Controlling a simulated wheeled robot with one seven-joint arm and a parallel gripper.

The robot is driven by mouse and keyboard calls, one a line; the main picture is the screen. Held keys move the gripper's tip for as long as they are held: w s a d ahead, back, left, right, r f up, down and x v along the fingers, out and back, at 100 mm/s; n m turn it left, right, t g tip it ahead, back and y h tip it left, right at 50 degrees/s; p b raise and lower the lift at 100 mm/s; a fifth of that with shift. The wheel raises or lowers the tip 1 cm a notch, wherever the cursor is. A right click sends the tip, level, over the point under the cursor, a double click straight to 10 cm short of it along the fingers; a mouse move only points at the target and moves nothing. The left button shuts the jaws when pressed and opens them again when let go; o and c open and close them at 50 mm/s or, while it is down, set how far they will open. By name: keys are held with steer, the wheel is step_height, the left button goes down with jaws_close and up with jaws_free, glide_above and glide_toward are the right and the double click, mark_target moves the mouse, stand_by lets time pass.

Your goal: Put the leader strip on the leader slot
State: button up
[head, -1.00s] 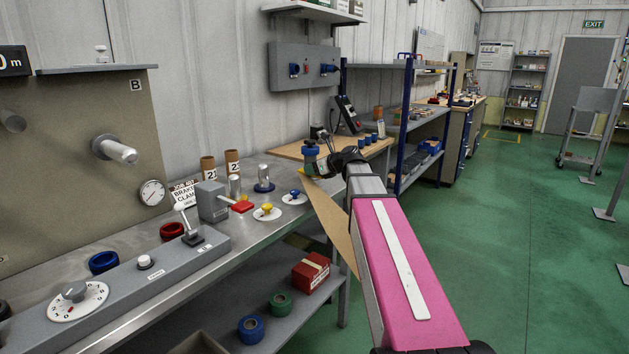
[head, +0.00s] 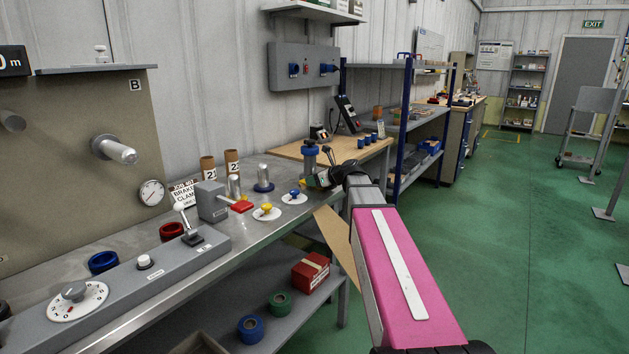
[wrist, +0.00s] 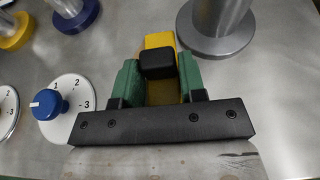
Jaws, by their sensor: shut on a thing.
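My gripper (wrist: 160,85) is shut on a yellow piece (wrist: 160,41) with a black block on it, between its green fingers. In the head view my gripper (head: 312,180) is over the far end of the metal bench, and a little yellow shows at its tip. A tan sheet (head: 335,236), perhaps the leader strip, slants down beside my arm past the bench edge. I cannot tell whether it joins the yellow piece. I cannot make out the leader slot.
A grey metal post (wrist: 215,32) on a round base stands close right of the fingers in the wrist view. A dial with a blue knob (wrist: 46,103) lies to the left. The bench (head: 245,245) also carries a red-handled clamp (head: 241,206) and a lever (head: 186,225).

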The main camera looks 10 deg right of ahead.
steer(key=o, duration=0.9)
